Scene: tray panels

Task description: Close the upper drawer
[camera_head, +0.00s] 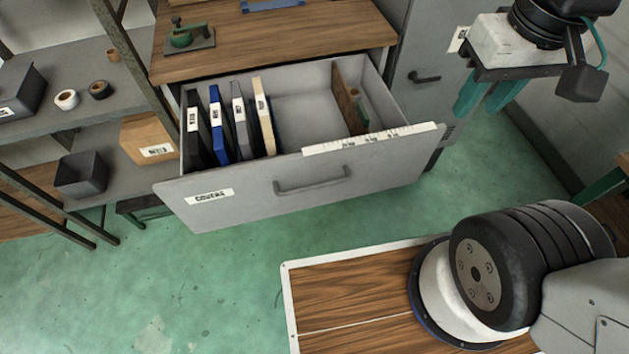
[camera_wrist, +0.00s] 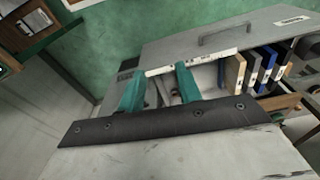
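The upper drawer (camera_head: 300,187) is a grey metal drawer pulled far out of a cabinet with a wooden top. Its front has a bar handle (camera_head: 312,181) and a label at the left. Several binders (camera_head: 238,122) stand inside at the left, and a brown divider (camera_head: 350,97) stands at the right. My gripper (camera_head: 487,98), with green fingers, hangs in the air right of the drawer, apart from it. In the wrist view the fingers (camera_wrist: 160,88) are spread and empty, with the drawer front (camera_wrist: 215,40) beyond them. Anything below the drawer front is hidden.
A white strip (camera_head: 370,138) lies along the drawer's front rim. A shelf with bins and a cardboard box (camera_head: 148,139) stands at the left. A grey cabinet with a dark handle (camera_head: 424,77) is behind my gripper. Green floor in front of the drawer is clear.

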